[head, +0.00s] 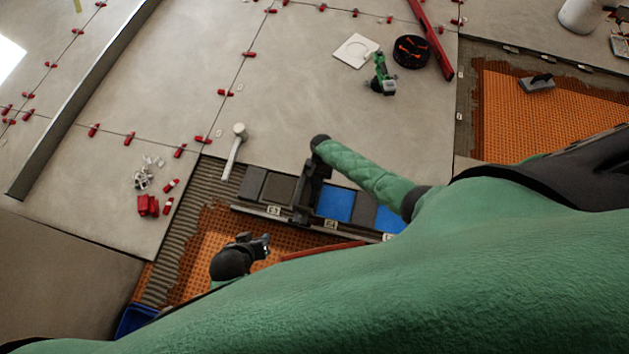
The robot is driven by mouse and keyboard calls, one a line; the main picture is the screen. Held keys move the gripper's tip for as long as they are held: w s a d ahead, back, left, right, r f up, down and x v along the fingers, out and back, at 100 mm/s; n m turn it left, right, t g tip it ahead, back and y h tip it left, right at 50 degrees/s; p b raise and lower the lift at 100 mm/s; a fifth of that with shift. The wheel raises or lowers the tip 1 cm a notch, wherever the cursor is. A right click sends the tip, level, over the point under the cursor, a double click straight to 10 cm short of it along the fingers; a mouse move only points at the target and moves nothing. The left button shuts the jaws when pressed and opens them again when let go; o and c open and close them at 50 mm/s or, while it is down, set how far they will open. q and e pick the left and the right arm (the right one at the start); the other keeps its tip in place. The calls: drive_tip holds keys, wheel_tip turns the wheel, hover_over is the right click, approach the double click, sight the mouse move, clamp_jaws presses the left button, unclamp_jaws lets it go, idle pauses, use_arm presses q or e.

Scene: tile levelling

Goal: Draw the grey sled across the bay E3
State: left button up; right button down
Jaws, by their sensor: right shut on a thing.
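A low rack (252,212) carries labels E3 (273,211) and E4 (330,224). Behind the E3 label are a grey panel (253,183) and a darker panel (278,189). I cannot tell which surface belongs to the grey sled. My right gripper (303,211) points down at the rack between the E3 and E4 labels. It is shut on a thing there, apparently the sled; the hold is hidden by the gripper. My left gripper (264,246) is in front of the rack over the orange mat, apart from the rack. Its fingers are too small to tell open from shut.
A blue panel (335,204) shows behind E4. A white-headed mallet (232,152) lies left of the rack. Red wedges (148,206) and white clips (143,178) lie further left. A green tool (381,78) and black bucket (410,51) stand on the tiles behind.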

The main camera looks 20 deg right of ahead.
use_arm(q)
drive_tip(key=shift+s, duration=0.1)
use_arm(e)
drive_tip(key=c, duration=1.3)
unclamp_jaws()
drive_tip(key=shift+r, duration=0.1)
drive_tip(key=shift+w+r, duration=0.1)
drive_tip(key=shift+r, duration=0.15)
drive_tip(key=v, duration=0.5)
drive_tip(key=shift+d+r+p, duration=0.1)
drive_tip(key=shift+r+p, duration=0.25)
use_arm(q)
drive_tip(key=shift+a+r, duration=0.1)
drive_tip(key=shift+r, duration=1.7)
use_arm(e)
drive_tip(key=shift+w+d+r, duration=0.15)
drive_tip(key=shift+w+r, duration=0.1)
drive_tip(key=shift+r, duration=0.4)
use_arm(q)
drive_tip(key=shift+f, duration=0.2)
